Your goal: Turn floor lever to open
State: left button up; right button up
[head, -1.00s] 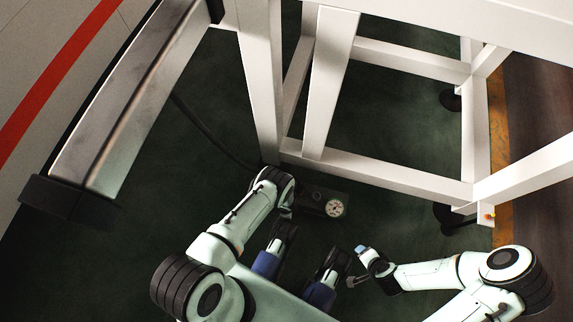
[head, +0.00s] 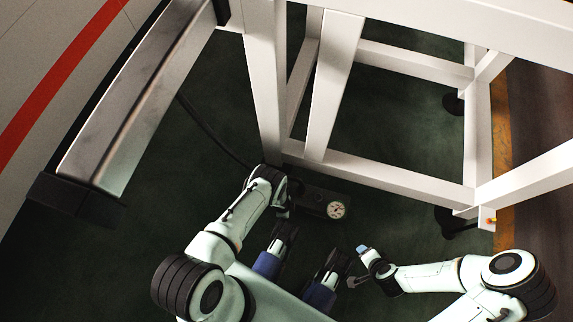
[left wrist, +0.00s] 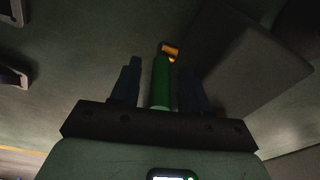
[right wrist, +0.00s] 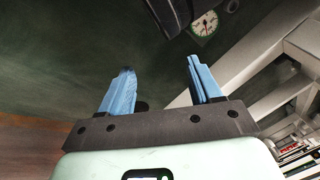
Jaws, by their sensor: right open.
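The floor lever shows in the left wrist view as a green handle (left wrist: 161,82) with an orange tip. It stands between the dark fingers of my left gripper (left wrist: 160,85); I cannot tell whether they touch it. In the head view my left gripper is hidden beneath its own arm, beside a dark floor unit (head: 311,199) with a round white gauge (head: 336,210). My right gripper (right wrist: 160,88) is open and empty, its blue fingers apart above the floor. In the head view my right gripper (head: 360,262) is right of and below the gauge.
A white rack frame (head: 380,177) rises just behind the floor unit, its legs and lower beams close to my left arm. A metal beam (head: 140,105) with a dark end crosses the upper left. The dark green floor (head: 100,270) is clear at the lower left.

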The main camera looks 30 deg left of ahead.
pick_arm(q)
notch_tip(320, 180, up, 13)
jog(key=a+p, duration=0.1)
jog(key=p, duration=0.7)
jog(key=shift+s+a+r, duration=0.15)
jog(key=shift+s+a, duration=0.15)
jog(key=shift+s, duration=0.15)
pick_arm(e)
jog(key=s+a+r+g+y, duration=0.1)
jog(key=s+a+r+g, duration=0.2)
jog(key=s+r, duration=0.6)
jog(key=shift+s+a+n+g+y, duration=0.3)
jog(key=shift+s+a+n+g, duration=0.1)
jog(key=shift+s+a, duration=0.7)
jog(key=shift+w+r, duration=0.1)
jog(key=shift+r, duration=0.05)
